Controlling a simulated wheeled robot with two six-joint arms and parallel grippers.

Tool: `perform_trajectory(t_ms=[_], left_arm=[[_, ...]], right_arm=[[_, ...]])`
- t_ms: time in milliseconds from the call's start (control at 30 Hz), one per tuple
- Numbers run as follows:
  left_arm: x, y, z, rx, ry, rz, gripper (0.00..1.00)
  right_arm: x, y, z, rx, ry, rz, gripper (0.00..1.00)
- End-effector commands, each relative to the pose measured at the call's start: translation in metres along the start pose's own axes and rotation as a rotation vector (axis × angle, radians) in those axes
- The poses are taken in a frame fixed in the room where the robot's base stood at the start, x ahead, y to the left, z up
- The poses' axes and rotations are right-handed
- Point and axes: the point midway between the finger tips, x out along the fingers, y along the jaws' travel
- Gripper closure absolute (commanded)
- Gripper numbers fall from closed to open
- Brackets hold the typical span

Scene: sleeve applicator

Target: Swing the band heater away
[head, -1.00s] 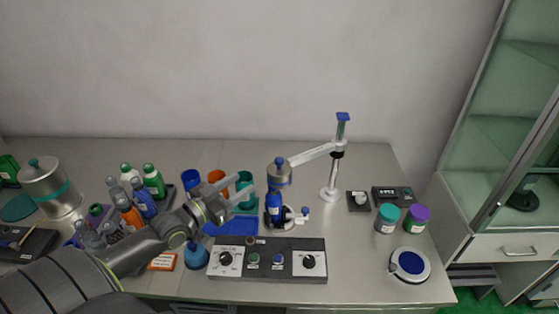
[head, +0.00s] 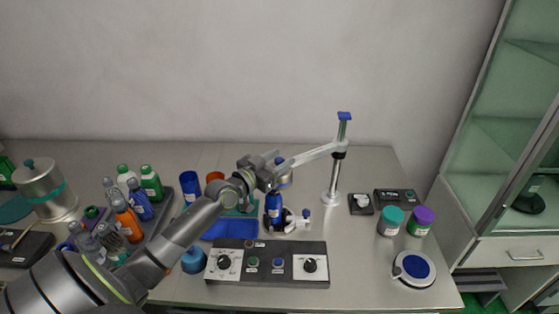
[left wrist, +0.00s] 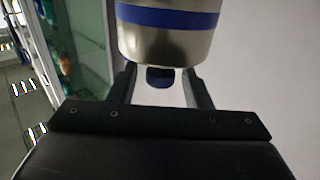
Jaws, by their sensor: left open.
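The band heater (head: 286,179) is a small metal cylinder with a blue band, held by a white swing arm (head: 312,154) over a blue bottle (head: 274,206). My left gripper (head: 272,164) is at the heater's top and hides much of it in the head view. In the left wrist view the heater (left wrist: 168,42) fills the top centre. Its small blue knob (left wrist: 160,77) sits between the two spread fingers of my left gripper (left wrist: 160,88), with gaps on both sides. Whether a finger touches it cannot be told. My right gripper is not in view.
The swing arm joins an upright post (head: 335,180) to the right. A control panel (head: 267,263) lies in front of the bottle. Several bottles (head: 130,205) stand left. Two lidded jars (head: 391,222) stand right. Bare table shows around the post.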

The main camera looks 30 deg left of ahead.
Motion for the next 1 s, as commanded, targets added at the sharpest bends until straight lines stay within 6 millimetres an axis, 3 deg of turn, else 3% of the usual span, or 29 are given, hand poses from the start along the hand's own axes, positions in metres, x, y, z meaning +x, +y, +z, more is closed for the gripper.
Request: perform_trajectory(t_ms=[367,700,1000], left_arm=[[0.0043,0.0003,-0.0003,-0.001,0.0,0.001,0.57],[0.004,0.0002,-0.0002,0.0,0.0,0.001,1.0],[0.0072,0.0015,0.0004,-0.001,0.0,0.0,1.0]], right_arm=[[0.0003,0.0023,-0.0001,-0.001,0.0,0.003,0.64],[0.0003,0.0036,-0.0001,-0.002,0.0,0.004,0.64],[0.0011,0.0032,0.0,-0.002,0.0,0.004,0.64]])
